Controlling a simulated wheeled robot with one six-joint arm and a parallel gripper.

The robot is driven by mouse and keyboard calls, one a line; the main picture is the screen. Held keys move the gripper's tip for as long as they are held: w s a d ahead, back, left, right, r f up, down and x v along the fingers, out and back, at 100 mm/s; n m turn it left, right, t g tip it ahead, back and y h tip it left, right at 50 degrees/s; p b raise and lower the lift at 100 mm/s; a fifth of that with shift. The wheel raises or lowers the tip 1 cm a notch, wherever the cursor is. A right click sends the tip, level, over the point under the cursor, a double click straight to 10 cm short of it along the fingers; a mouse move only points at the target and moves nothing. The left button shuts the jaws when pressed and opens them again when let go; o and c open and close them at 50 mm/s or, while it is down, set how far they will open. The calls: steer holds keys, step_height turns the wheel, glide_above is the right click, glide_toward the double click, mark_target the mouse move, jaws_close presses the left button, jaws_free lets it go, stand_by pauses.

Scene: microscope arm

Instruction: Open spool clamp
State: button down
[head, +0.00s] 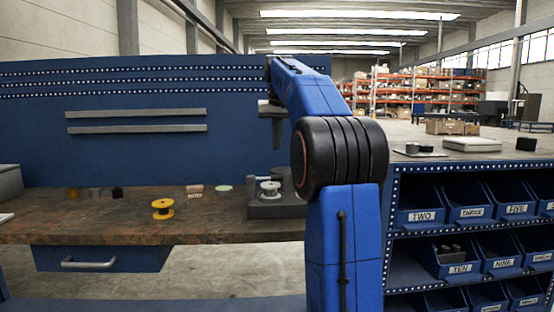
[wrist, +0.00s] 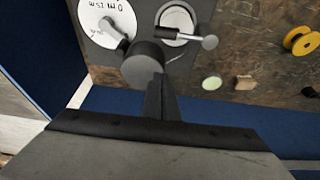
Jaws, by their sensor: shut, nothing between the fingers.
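The spool clamp device is a grey block (head: 272,207) on the bench, partly hidden by my arm in the head view. It carries a round pale piece (head: 270,188). In the wrist view its plate (wrist: 180,62) bears a white disc with dark writing (wrist: 108,22), a second pale disc under a metal lever (wrist: 186,38) with a round knob, and a dark grey cylinder (wrist: 142,68). My gripper (head: 276,146) points down above the device, shut and empty. In the wrist view my gripper (wrist: 160,82) overlaps the cylinder's edge; I cannot tell whether they touch.
A yellow spool (head: 163,209) stands on the bench left of the device and shows in the wrist view (wrist: 301,41). A pale green disc (head: 224,188) and a pinkish block (head: 194,190) lie between. The blue back panel (head: 130,160) rises behind. Labelled bins (head: 421,215) are at right.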

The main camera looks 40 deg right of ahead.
steer(key=shift+s+a+f, duration=0.1)
steer(key=shift+s+f, duration=0.05)
steer(key=shift+f, duration=2.3)
steer(key=shift+s+a+f, duration=0.1)
steer(key=shift+s+f, duration=0.05)
steer(key=shift+f, duration=2.25)
